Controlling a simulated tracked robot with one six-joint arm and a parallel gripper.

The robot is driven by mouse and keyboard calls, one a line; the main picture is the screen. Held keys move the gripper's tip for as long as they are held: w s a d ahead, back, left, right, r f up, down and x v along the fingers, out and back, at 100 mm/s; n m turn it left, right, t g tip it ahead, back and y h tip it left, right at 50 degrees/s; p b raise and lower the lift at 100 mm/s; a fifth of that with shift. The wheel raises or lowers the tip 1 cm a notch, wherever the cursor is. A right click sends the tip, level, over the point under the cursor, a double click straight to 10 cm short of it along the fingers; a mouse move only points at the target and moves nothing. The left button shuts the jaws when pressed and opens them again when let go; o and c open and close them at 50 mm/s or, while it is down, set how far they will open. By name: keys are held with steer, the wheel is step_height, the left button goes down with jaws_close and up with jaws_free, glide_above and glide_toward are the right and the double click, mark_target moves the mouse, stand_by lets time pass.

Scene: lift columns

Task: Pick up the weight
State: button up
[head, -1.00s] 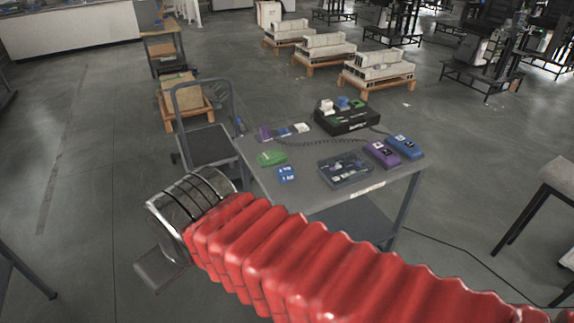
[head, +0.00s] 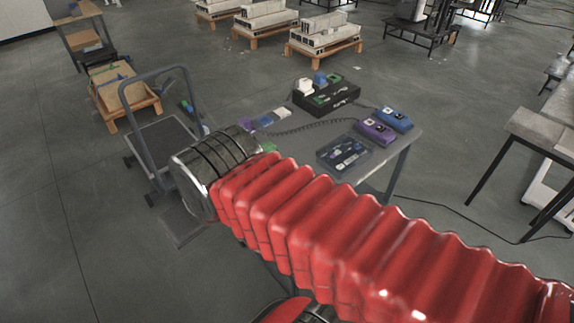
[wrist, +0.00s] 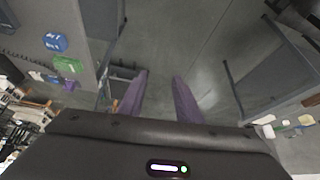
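I cannot tell for certain which item is the weight. In the wrist view, a blue block (wrist: 55,42) with white markings and a green block (wrist: 67,65) sit on the grey table at the left. In the head view only a bit of the green block (head: 269,147) shows beside my red-sleeved arm, and the blue block is hidden. My gripper (wrist: 159,80) shows as two purple fingers, spread apart with nothing between them. It points down past the table's edge, over the floor, with the blocks off to its left. The fingers are not visible in the head view.
The grey table (head: 408,150) also holds a black box (head: 326,98), a dark tray (head: 343,153), a purple unit (head: 375,131) and a blue unit (head: 394,118). A grey handcart (head: 160,143) stands left of the table. Dark cables run over table and floor.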

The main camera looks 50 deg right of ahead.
steer(key=shift+w, duration=0.35)
steer(key=shift+o, duration=0.6)
